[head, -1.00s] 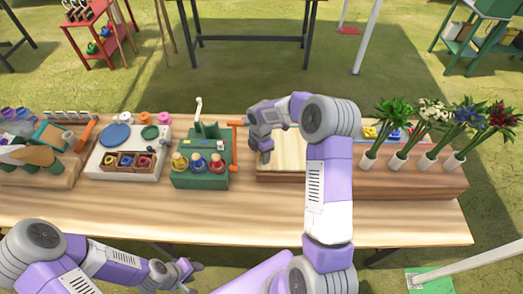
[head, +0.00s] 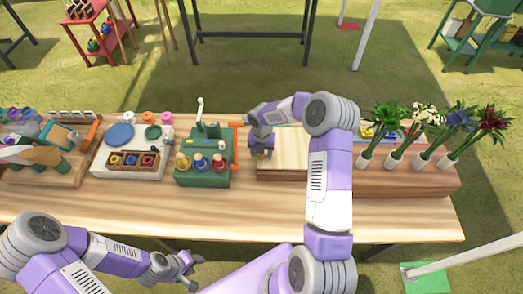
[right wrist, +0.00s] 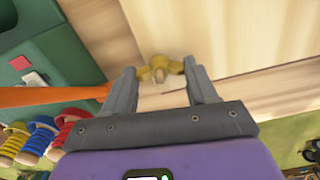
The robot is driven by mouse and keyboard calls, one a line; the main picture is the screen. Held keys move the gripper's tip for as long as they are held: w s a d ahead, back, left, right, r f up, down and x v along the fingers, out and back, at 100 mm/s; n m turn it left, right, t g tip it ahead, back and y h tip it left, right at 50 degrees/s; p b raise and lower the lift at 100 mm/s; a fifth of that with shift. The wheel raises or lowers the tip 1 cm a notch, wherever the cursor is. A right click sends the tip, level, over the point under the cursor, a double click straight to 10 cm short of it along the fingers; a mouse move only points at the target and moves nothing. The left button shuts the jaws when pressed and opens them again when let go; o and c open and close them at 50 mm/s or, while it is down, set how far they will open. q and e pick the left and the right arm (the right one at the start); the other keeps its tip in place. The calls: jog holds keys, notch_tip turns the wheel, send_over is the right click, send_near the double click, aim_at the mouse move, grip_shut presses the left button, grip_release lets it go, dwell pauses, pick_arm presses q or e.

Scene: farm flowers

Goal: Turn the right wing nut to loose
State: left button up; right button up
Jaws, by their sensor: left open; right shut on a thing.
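A brass-yellow wing nut (right wrist: 160,68) sits on a pale wooden board and shows between my right fingers in the right wrist view. My right gripper (right wrist: 163,85) is shut on the wing nut, one finger at each wing. In the head view my right gripper (head: 262,153) points down at the left front corner of the wooden board (head: 290,150), where it mostly hides the nut. My left gripper (head: 190,268) is open and empty in front of the table's near edge, away from the board.
A green box (head: 203,178) with red, yellow and blue ringed pegs stands left of the board. An orange bar (right wrist: 50,97) lies close beside my right gripper. Flowers in white holders (head: 420,159) stand to the right. The front table strip (head: 130,212) is clear.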

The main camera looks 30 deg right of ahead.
jog(key=shift+n, duration=0.6)
jog(key=shift+s, duration=0.1)
jog(key=o, duration=1.1)
jog(key=shift+c, duration=0.2)
jog(key=shift+r+p, duration=0.45)
jog(key=shift+r, duration=3.3)
